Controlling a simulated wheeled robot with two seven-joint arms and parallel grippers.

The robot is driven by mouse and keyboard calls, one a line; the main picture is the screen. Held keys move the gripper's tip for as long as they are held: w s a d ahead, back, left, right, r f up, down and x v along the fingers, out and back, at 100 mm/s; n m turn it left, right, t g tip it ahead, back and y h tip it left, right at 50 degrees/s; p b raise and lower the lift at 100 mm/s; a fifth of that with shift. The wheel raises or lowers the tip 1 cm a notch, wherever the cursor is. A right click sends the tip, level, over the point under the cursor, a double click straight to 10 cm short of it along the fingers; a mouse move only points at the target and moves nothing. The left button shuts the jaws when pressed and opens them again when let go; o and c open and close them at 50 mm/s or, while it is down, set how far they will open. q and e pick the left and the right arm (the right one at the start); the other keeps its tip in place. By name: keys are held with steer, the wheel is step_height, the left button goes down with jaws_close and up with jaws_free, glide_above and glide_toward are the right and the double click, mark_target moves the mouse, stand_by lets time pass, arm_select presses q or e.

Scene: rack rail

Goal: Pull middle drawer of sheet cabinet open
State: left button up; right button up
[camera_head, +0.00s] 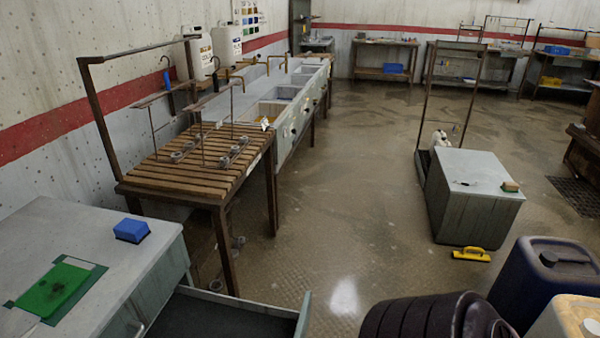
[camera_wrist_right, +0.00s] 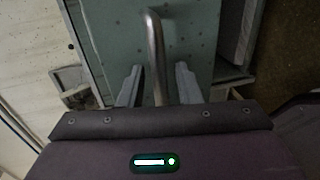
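The sheet cabinet (camera_head: 160,285) is at the lower left of the head view, with a grey top and pale green sides. A drawer with a dark interior (camera_head: 230,316) stands out from it to the right, ending in a green front panel (camera_head: 303,314); I cannot tell which drawer level it is. In the right wrist view, a metal bar handle (camera_wrist_right: 155,52) crosses a green panel (camera_wrist_right: 195,40). My right gripper (camera_wrist_right: 159,82) has its fingers apart on both sides of the handle, with visible gaps. My left gripper is not in view.
A blue block (camera_head: 131,230) and a green sheet (camera_head: 55,287) lie on the cabinet top. A slatted wooden table (camera_head: 190,170) stands behind it. Open floor lies between.

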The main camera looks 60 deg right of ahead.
steer(key=shift+s, duration=0.1)
steer(key=v, duration=0.7)
steer(key=shift+s+b, duration=0.3)
steer(key=shift+b, duration=0.1)
